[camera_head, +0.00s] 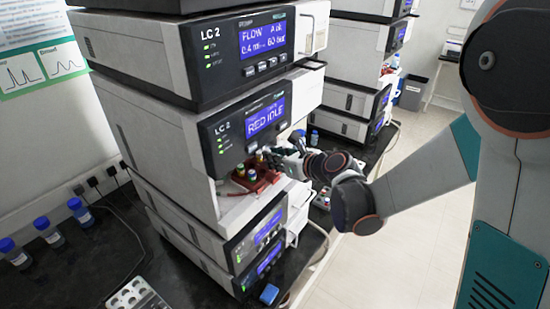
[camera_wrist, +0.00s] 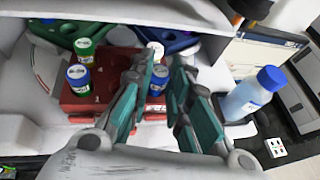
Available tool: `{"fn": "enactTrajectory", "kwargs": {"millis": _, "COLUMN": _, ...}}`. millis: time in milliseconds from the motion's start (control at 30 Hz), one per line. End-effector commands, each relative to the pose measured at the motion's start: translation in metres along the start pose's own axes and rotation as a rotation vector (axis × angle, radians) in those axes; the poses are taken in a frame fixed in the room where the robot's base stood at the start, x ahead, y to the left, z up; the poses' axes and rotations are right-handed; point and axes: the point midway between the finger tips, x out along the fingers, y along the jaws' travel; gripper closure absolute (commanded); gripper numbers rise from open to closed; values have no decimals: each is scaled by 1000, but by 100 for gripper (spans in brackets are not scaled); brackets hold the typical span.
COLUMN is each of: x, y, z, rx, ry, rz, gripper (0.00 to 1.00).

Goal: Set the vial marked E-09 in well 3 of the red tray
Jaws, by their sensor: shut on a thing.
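The red tray (camera_head: 262,184) sits on the open shelf of the middle LC 2 unit; it also shows in the wrist view (camera_wrist: 103,100). Several vials stand in it, among them a blue-capped one (camera_wrist: 78,80) at the left and a green-bodied one (camera_wrist: 84,52) behind. My gripper (camera_wrist: 164,76) reaches in from the right, over the tray's right part. Its teal fingers are shut on a blue-capped vial (camera_wrist: 158,80), which is partly hidden by the left finger. I cannot read any cap marking, nor tell whether this vial is seated or raised.
A green rack (camera_wrist: 70,27) and a blue rack (camera_wrist: 180,40) lie behind the tray. A blue-capped bottle (camera_wrist: 252,95) stands right of my gripper. The instrument front (camera_head: 258,125) reading RED IDLE overhangs the shelf closely. The bench (camera_head: 120,245) holds several bottles at left.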

Motion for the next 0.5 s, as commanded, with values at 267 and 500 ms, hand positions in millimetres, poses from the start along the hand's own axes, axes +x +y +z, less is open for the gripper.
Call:
{"fn": "enactTrajectory", "kwargs": {"millis": 267, "x": 0, "y": 0, "z": 0, "rx": 0, "ry": 0, "rz": 0, "gripper": 67}}
{"fn": "enactTrajectory", "kwargs": {"millis": 500, "x": 0, "y": 0, "z": 0, "rx": 0, "ry": 0, "rz": 0, "gripper": 60}}
